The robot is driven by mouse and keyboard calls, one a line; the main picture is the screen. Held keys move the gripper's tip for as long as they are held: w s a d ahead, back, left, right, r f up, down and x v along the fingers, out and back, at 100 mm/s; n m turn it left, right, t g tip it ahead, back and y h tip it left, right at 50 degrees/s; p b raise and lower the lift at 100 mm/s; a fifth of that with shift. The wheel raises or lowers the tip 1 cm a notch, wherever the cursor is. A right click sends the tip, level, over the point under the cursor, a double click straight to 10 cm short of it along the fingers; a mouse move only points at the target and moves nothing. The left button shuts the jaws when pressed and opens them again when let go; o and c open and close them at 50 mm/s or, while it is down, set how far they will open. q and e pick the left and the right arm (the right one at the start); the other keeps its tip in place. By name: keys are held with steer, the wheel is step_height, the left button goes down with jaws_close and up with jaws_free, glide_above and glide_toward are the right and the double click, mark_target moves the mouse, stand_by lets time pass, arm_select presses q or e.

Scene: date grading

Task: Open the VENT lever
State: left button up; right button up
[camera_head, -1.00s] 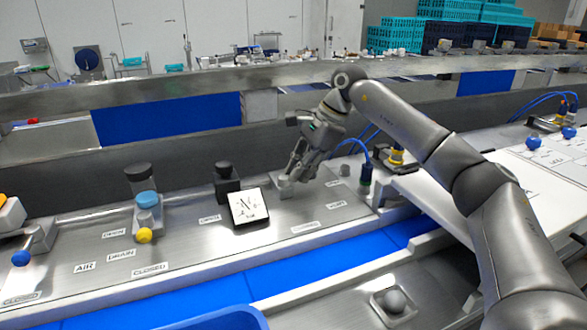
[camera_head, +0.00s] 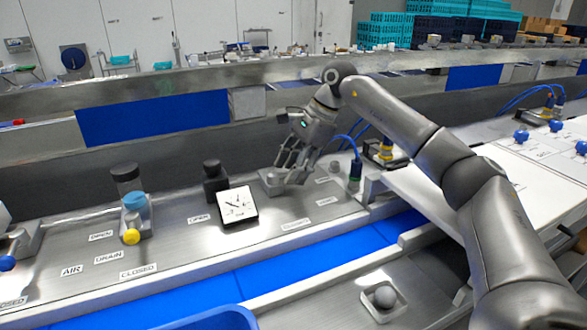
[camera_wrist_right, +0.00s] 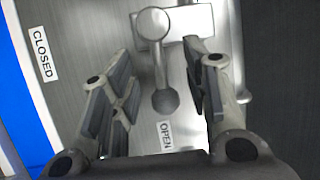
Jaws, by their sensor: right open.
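The grey VENT lever (camera_wrist_right: 160,68) shows in the right wrist view, its bar running from a round silver end to a darker ball knob (camera_wrist_right: 165,101). The knob is close to the OPEN label (camera_wrist_right: 166,135); the CLOSED label (camera_wrist_right: 45,55) is off to the left. My right gripper (camera_wrist_right: 160,85) is open, with its fingers on either side of the lever and a gap visible on both sides. In the head view my right gripper (camera_head: 288,172) reaches down over the steel panel and largely hides the lever. My left gripper is out of view.
A dial gauge (camera_head: 238,206) and a black knob (camera_head: 215,180) stand left of my right gripper. A blue-capped lever with a yellow ball (camera_head: 131,237) is farther left. A blue belt (camera_head: 300,255) runs in front.

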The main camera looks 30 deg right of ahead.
steer(key=v, duration=1.1)
steer(key=shift+d, duration=0.5)
steer(key=shift+s, duration=0.1)
